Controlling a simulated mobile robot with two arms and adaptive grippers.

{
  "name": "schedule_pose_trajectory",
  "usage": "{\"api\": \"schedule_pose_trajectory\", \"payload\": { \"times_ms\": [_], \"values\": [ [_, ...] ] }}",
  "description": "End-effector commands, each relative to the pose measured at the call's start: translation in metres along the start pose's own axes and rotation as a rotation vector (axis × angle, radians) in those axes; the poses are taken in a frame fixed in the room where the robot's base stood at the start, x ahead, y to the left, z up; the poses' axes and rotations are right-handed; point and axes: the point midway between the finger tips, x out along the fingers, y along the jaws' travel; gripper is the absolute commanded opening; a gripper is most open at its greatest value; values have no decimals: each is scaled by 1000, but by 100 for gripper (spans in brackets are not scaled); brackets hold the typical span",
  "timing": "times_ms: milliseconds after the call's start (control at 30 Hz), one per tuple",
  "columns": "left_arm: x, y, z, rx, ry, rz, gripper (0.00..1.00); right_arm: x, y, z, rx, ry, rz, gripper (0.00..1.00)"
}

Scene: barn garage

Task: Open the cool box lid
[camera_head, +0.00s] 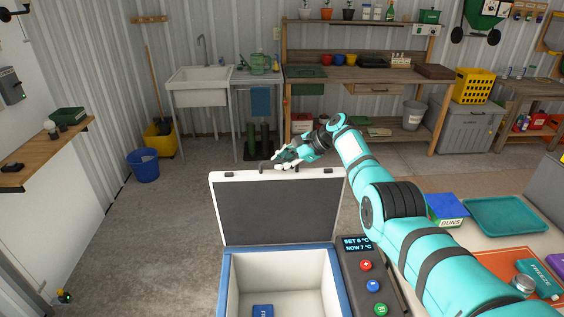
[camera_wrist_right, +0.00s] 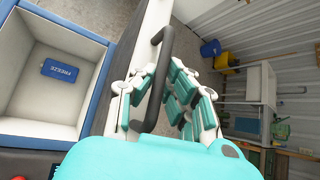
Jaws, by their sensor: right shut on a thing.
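The cool box (camera_head: 224,285) stands in front of me with a blue rim and a white inside. Its lid (camera_head: 279,210), dark-panelled with a white frame, stands raised and about upright at the far side, so the box is open. My right gripper (camera_head: 287,160) is at the lid's top edge, shut on the black lid handle (camera_wrist_right: 163,60). In the right wrist view, the handle passes between the fingers of my right gripper (camera_wrist_right: 162,90). A blue freeze pack (camera_wrist_right: 59,70) lies on the box floor. My left gripper is not in view.
A control panel (camera_head: 360,252) with several buttons is on the box's right side. A blue buns box (camera_head: 446,209), a teal tray (camera_head: 507,216) and an orange mat (camera_head: 487,258) lie to the right. Open floor (camera_head: 160,230) is at the left.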

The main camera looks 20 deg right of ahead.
Motion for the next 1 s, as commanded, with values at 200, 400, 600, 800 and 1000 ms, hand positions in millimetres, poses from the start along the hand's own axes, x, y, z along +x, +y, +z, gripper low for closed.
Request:
{"api": "schedule_pose_trajectory", "payload": {
  "times_ms": [200,400,600,800,1000],
  "values": [
    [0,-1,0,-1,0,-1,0,-1,-1,1,-4,0,-2,27],
    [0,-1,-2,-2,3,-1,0,-1,-1,1,-2,-1,-2,34],
    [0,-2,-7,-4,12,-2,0,-3,-1,1,-2,-1,-2,34],
    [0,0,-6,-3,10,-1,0,-20,-2,0,-3,-1,-5,34],
    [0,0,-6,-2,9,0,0,-63,-2,0,-4,1,-7,34]
  ]
}}
